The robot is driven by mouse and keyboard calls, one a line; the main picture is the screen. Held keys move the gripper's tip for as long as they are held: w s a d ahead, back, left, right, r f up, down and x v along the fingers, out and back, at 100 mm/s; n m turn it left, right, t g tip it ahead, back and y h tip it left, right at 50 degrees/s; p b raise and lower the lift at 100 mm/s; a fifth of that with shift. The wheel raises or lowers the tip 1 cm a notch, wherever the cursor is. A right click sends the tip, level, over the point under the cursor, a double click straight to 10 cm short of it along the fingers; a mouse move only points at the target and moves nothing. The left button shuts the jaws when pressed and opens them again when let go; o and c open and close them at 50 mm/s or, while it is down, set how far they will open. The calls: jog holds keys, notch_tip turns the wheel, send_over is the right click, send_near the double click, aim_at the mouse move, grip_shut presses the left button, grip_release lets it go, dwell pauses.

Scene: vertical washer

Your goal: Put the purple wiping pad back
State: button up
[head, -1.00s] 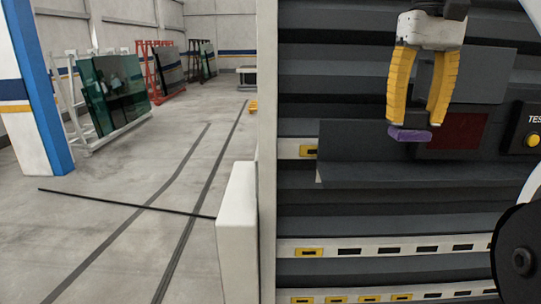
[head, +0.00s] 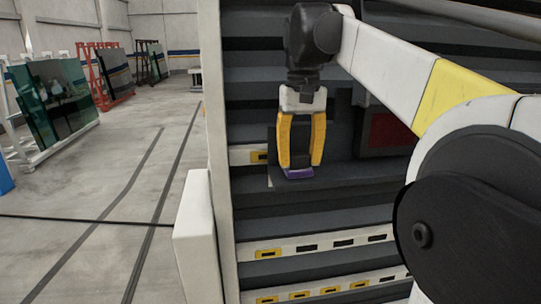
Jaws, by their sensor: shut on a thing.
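My gripper (head: 300,168) has two yellow fingers pointing down and is shut on the purple wiping pad (head: 299,174). The pad is a small flat purple block between and just under the fingertips. It is over the dark grey shelf (head: 340,180) on the washer's front, near the shelf's left part. I cannot tell whether the pad touches the shelf surface.
A box with a dark red panel (head: 392,130) stands on the shelf to the right of the gripper. White slotted rails (head: 325,244) run below. A white post (head: 218,150) edges the washer on the left. My arm covers the right side. Glass racks (head: 52,100) stand far left.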

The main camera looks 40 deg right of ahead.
aim_at(300, 155)
jog(key=o, duration=1.2)
jog(key=shift+r, duration=0.15)
notch_tip(300, 155, up, 12)
jog(key=shift+f+b, duration=0.1)
jog(key=shift+b, duration=0.25)
